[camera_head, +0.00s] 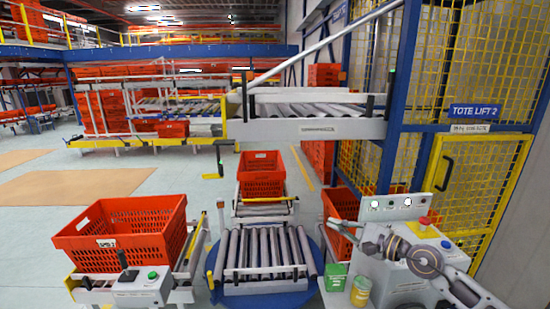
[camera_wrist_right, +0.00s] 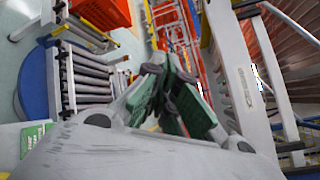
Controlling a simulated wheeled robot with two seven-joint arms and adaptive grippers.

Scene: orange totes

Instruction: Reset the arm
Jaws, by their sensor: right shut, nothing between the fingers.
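My right gripper (camera_head: 373,247) is in front of the grey control panel at the right of the head view, with my right arm coming in from the lower right. In the right wrist view the dark fingers with green pads (camera_wrist_right: 172,100) are closed together and hold nothing. The gripper is clear of the orange totes. My left gripper does not show in either view.
Orange totes stand on a stand at the left (camera_head: 125,235), beyond the rollers (camera_head: 262,180) and partly hidden behind the grey panel (camera_head: 405,208). A roller turntable (camera_head: 265,255) is empty.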

